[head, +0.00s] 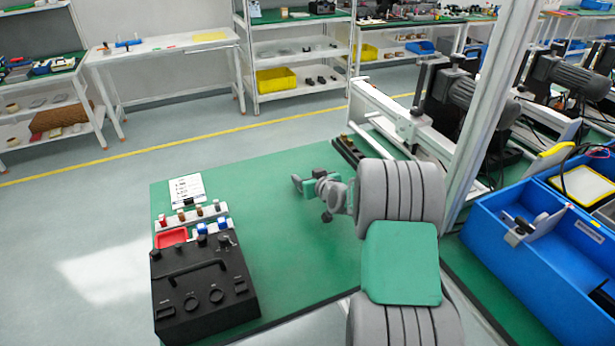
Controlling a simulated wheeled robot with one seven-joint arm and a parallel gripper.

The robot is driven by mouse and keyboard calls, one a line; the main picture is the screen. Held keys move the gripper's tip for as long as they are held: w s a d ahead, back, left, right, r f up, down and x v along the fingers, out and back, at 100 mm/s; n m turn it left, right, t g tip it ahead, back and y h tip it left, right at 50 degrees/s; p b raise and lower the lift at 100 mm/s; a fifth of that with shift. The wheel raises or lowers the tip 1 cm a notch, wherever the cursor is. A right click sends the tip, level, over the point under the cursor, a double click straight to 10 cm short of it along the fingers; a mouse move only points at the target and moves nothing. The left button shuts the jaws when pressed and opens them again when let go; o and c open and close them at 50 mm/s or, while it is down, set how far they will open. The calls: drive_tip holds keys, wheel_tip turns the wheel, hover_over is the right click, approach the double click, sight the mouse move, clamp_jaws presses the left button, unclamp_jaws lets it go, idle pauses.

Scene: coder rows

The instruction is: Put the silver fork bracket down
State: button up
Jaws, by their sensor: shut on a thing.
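My gripper (308,186) is over the green work mat (270,260), at the end of my grey arm, pointing left in the head view. It is shut on a small grey piece (297,183) at its tip, which I take to be the silver fork bracket. The piece is small and partly hidden by the gripper, so its fork shape is not clear. I cannot tell whether it touches the mat.
Left on the table are a black control box (200,290), a red tray (171,238), racks of small coloured parts (205,213) and a white sheet (187,190). A blue bin (530,265) and a metal frame (400,118) stand right. The mat's middle is clear.

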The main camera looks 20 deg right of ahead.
drive_tip(key=shift+f, duration=0.25)
drive_tip(key=shift+f, duration=0.1)
drive_tip(key=o, duration=1.5)
